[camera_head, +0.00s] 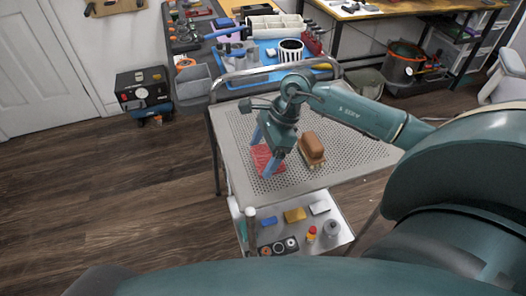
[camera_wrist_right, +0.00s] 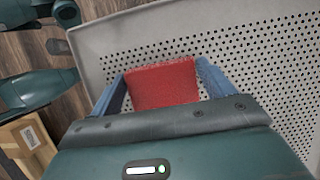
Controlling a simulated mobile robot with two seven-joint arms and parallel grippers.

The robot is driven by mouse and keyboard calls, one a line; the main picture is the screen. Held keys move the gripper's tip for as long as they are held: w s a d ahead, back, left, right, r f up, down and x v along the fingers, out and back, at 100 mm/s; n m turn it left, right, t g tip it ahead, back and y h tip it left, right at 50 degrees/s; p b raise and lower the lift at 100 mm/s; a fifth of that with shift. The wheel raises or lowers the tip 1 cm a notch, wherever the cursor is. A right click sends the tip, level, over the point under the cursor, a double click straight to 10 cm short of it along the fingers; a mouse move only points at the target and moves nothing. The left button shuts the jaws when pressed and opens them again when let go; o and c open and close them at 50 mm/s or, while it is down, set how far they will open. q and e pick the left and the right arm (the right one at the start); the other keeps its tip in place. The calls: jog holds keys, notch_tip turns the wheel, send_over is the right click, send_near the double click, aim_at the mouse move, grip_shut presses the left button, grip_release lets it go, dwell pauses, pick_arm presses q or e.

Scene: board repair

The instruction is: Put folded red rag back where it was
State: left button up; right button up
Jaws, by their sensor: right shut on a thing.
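The folded red rag (camera_head: 264,160) is over the left part of the perforated top of a grey cart (camera_head: 240,128). My right gripper (camera_head: 264,155) is shut on it, with one blue finger on each side. In the right wrist view the rag (camera_wrist_right: 163,85) spans the space between the two fingers of the gripper (camera_wrist_right: 162,90). I cannot tell whether the rag touches the cart top. My left gripper cannot be made out in either view.
A brown brush-like block (camera_head: 312,146) stands on the cart just right of the rag. The cart's lower shelf (camera_head: 340,236) holds several small items. A cluttered workbench with a blue mat (camera_head: 270,55) is behind the cart's rail. The cart top's right part is clear.

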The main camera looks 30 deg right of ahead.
jog(key=shift+f, duration=0.25)
jog(key=o, duration=0.9)
jog(key=shift+r, duration=0.1)
jog(key=shift+r, duration=0.1)
jog(key=shift+r, duration=0.25)
jog(key=v, duration=1.1)
jog(key=shift+d+r, duration=0.2)
jog(key=shift+r, duration=0.15)
